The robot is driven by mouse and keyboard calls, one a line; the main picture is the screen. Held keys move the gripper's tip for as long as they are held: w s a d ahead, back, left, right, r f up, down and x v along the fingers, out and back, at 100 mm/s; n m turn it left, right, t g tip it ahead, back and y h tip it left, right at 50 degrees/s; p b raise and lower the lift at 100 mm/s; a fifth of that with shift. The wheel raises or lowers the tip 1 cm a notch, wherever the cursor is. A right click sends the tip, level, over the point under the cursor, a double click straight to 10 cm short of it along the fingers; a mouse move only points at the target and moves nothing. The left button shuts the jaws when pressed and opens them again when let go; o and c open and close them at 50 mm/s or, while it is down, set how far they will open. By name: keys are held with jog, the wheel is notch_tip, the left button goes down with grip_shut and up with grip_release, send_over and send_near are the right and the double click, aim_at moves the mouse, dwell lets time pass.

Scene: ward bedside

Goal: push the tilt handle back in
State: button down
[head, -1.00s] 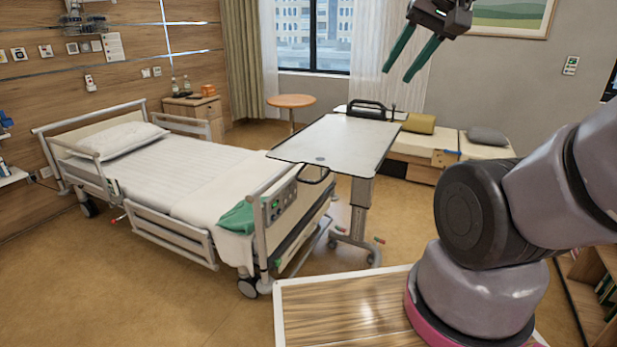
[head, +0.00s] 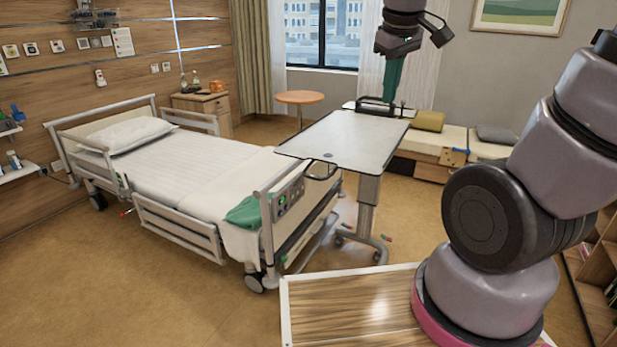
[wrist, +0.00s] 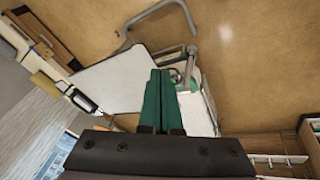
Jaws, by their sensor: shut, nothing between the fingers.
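An overbed table (head: 350,139) with a pale top stands beside the foot of the bed. A black loop handle (head: 322,171) sticks out under its near edge, and another black handle (head: 375,106) stands at its far edge. I cannot tell for sure which one is the tilt handle. My gripper (head: 388,101) is shut and empty, its green fingers pointing down in front of the far handle in the picture; whether they touch it is unclear. In the wrist view my green fingers (wrist: 160,76) lie together over the table top (wrist: 115,78), with a black handle (wrist: 84,101) at its left.
The bed (head: 180,165) with side rails stands to the left, a green cloth (head: 245,212) at its foot. A bench with cushions (head: 428,121) is behind the table. A round table (head: 300,98) stands by the window. Open floor lies front left.

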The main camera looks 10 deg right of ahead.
jog(key=w+a+f+n+h, duration=0.3)
jog(key=w+a+f+n, duration=0.5)
jog(key=n, duration=0.4)
jog(key=n+t, duration=0.2)
jog(key=n, duration=1)
send_near(308, 176)
jog(key=s+a+r, duration=0.2)
jog(key=s+a, duration=0.1)
jog(key=s, duration=0.4)
jog(key=shift+w+d+f, duration=1)
jog(key=shift+w+f, duration=0.35)
jog(key=shift+w, duration=0.1)
jog(key=shift+w+d+f, duration=0.95)
jog(key=shift+w+f, duration=0.45)
jog(key=shift+w, duration=0.05)
jog(key=shift+w+d+f, duration=1)
jog(key=shift+w+f, duration=0.35)
jog(key=shift+w, duration=0.1)
jog(key=shift+w+d, duration=0.45)
jog(key=shift+w, duration=0.2)
jog(key=shift+w+d, duration=0.5)
jog(key=shift+w, duration=0.2)
